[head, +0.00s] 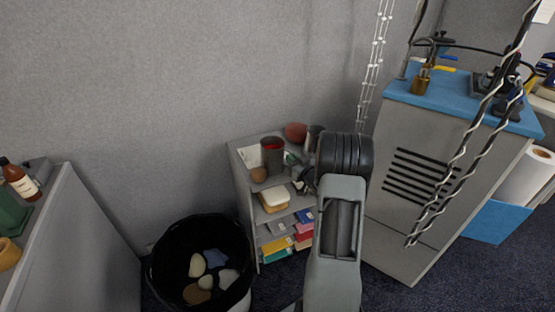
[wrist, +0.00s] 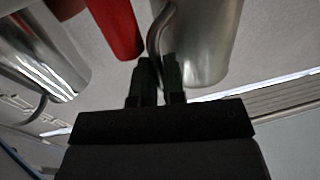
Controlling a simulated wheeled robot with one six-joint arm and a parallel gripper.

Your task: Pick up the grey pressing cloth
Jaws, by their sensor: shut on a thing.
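I cannot make out a grey pressing cloth in either view. My gripper (wrist: 158,72) is shut on the thin curved handle of a silver metal jug (wrist: 207,40), whose body is just right of the fingers. In the head view my gripper (head: 302,178) is at the right side of a small grey shelf unit, partly hidden by my wrist. A grey metal vessel (head: 314,133) shows behind it there; I cannot tell if it is the same jug.
A black-lined bin (head: 165,262) stands left. A grey cabinet (head: 385,215) stands right. Beaded strands (head: 375,60) hang behind my arm.

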